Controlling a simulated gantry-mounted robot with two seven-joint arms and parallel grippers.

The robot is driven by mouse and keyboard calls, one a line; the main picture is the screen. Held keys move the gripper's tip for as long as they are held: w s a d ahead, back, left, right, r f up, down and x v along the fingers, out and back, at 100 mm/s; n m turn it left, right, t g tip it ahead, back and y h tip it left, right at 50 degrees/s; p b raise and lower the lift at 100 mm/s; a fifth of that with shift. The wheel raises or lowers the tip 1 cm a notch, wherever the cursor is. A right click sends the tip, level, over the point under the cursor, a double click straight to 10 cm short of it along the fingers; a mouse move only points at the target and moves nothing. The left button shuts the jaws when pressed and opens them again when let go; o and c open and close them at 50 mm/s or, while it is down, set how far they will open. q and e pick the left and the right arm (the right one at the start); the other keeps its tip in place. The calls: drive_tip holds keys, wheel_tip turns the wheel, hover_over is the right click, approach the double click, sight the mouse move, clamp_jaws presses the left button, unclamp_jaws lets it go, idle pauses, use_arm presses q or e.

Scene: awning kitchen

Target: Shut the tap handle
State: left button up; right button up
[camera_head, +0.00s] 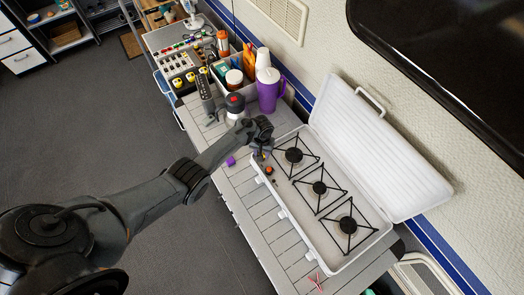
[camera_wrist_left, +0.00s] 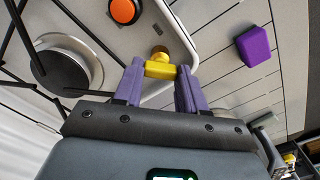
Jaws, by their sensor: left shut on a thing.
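The yellow tap handle (camera_wrist_left: 160,70) shows in the left wrist view at the edge of the white camping stove (camera_head: 303,217). It is a short bar with a rounded yellow knob just beyond it. My left gripper (camera_wrist_left: 158,75) has one purple finger on each side of the bar and is shut on it. In the head view my left gripper (camera_head: 261,152) is at the far left corner of the stove, and the handle is too small and covered there to make out clearly. My right gripper is in neither view.
An orange round knob (camera_wrist_left: 125,10) sits close beside the handle. A purple cube (camera_head: 230,161) lies on the slatted table left of the stove. The stove lid (camera_head: 350,140) stands open. A purple jug (camera_head: 268,97) and a black-and-red container (camera_head: 235,104) stand behind my gripper.

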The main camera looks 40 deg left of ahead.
use_arm(q)
drive_tip(key=m, duration=0.4)
drive_tip(key=shift+r+m, duration=0.1)
drive_tip(key=shift+m, duration=0.2)
drive_tip(key=m, duration=0.3)
drive_tip(key=shift+m, duration=0.6)
drive_tip(key=o, duration=0.8)
